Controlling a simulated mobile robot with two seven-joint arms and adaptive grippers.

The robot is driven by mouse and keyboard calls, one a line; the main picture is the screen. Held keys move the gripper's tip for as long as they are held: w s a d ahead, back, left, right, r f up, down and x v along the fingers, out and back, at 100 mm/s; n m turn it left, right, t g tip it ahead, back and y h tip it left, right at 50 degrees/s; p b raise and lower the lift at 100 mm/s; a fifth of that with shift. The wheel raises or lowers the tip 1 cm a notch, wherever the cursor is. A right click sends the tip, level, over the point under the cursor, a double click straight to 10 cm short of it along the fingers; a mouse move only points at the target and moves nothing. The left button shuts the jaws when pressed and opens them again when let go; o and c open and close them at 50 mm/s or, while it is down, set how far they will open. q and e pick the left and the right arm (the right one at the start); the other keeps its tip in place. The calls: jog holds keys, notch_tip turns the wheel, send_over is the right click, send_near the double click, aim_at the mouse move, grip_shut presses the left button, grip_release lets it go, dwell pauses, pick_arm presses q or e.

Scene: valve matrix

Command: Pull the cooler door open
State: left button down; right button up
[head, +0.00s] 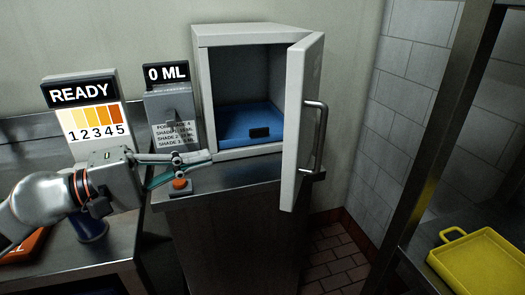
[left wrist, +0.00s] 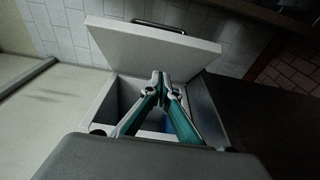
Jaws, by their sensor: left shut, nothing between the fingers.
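A grey bar handle (head: 318,140) is on the door's outer face. In the left wrist view the open door (left wrist: 150,52) shows beyond my fingers, with part of its handle (left wrist: 158,26) at the top. My left gripper (head: 210,156) is shut and empty, in front of the cooler's lower left side and apart from the handle. It also shows in the left wrist view (left wrist: 158,76). My right gripper is not in view.
A blue tray (head: 245,122) with a small dark block (head: 259,132) lies inside the cooler. A "0 ML" dispenser (head: 170,105) and a "READY" panel (head: 85,110) stand left of it. An orange button (head: 180,184) sits below my left gripper. A yellow tray (head: 480,260) is at right.

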pick_arm(q)
jog(key=s+p+x, duration=0.1)
jog(key=p+x, duration=0.1)
jog(key=x, duration=0.4)
jog(key=s+d+p+x, duration=0.1)
jog(key=p+x, duration=0.1)
jog(key=x, duration=0.4)
jog(key=shift+s+d+p, duration=0.25)
jog(key=shift+d+p, duration=0.15)
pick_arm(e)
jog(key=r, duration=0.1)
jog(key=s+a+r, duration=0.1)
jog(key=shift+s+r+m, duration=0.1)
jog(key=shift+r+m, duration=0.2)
